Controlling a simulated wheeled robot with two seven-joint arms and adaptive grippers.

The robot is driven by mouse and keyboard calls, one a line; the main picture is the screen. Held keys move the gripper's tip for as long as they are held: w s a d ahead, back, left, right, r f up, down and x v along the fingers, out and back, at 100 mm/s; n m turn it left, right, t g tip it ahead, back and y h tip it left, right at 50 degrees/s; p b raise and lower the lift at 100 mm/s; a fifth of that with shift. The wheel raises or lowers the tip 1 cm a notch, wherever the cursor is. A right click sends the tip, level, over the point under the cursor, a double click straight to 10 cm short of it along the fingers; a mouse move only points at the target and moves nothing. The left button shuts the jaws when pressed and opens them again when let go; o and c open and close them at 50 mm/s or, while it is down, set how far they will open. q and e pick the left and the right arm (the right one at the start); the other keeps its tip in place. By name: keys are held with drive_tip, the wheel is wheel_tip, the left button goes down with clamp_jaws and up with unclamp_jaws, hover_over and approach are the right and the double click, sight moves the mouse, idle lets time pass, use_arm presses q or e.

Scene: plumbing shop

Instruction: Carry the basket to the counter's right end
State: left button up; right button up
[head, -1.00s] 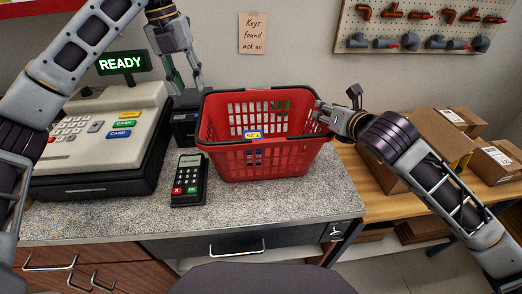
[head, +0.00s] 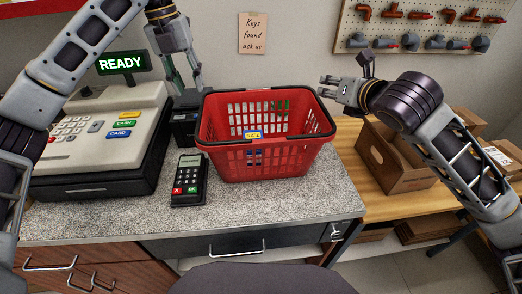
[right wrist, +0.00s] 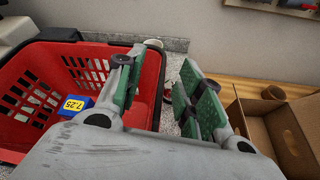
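The red basket (head: 305,160), with black handles folded along its rim, stands upright on the speckled counter (head: 265,205) near its right end. It also fills the left of the right wrist view (right wrist: 150,82). A blue item with a yellow label (head: 253,134) is inside it; the right wrist view shows 7.25 on the label (right wrist: 75,104). My right gripper (head: 328,88) is open and empty, just above and right of the basket's back right corner. My left gripper (head: 186,88) points down, open and empty, at the basket's back left corner; I cannot tell whether it touches the rim.
A card terminal (head: 188,180) lies in front left of the basket, with the cash register (head: 100,140) further left. A small black device (head: 185,128) stands behind the terminal. A lower wooden bench (head: 370,180) with cardboard boxes (head: 400,175) is to the right. A pegboard (head: 425,25) hangs behind.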

drive_tip(key=shift+r, duration=1.05)
drive_tip(key=shift+s, duration=0.1)
